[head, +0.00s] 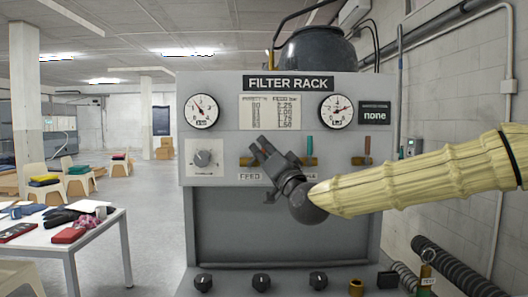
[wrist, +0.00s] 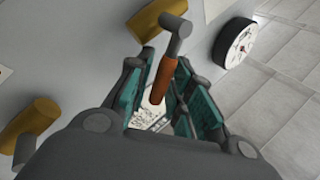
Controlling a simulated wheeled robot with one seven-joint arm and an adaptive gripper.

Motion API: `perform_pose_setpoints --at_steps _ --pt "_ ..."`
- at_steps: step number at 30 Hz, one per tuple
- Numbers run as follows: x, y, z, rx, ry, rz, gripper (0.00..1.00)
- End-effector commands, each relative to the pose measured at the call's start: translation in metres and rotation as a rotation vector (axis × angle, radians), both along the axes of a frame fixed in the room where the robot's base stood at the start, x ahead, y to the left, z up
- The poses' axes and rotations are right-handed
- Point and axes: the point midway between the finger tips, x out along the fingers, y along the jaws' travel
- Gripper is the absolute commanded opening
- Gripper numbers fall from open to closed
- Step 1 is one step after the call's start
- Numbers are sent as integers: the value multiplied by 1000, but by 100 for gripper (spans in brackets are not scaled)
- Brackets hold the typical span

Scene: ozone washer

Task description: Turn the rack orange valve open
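The orange valve handle (wrist: 163,80) shows in the wrist view as a short orange bar on a grey stem, joined to a brass fitting (wrist: 157,14). My gripper (wrist: 165,82) has its teal-padded fingers apart, one on each side of the handle. The handle lies between the fingertips; I cannot tell whether either pad touches it. In the head view my gripper (head: 262,146) is in front of the filter rack (head: 200,143), over the left valve above the FEED label. It hides the orange handle there. Part of that valve's brass pipe (head: 245,161) shows.
Gauges (head: 201,110) and (head: 337,109) sit above. A dial (head: 203,158) is left of the gripper. Black knobs line the lower ledge. A white table (head: 112,222) stands left.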

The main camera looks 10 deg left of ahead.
Motion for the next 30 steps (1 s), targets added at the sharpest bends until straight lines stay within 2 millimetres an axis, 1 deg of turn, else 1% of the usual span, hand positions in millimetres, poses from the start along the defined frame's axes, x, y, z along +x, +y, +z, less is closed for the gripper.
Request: perform_pose_setpoints --at_steps 10,14,20,30 --pt "0 0 0 0 -1 1 38" --pt "-4 -3 -2 0 -1 1 38" --pt "-22 -20 -13 -1 0 1 38" --pt "-64 -57 -37 1 1 0 38"
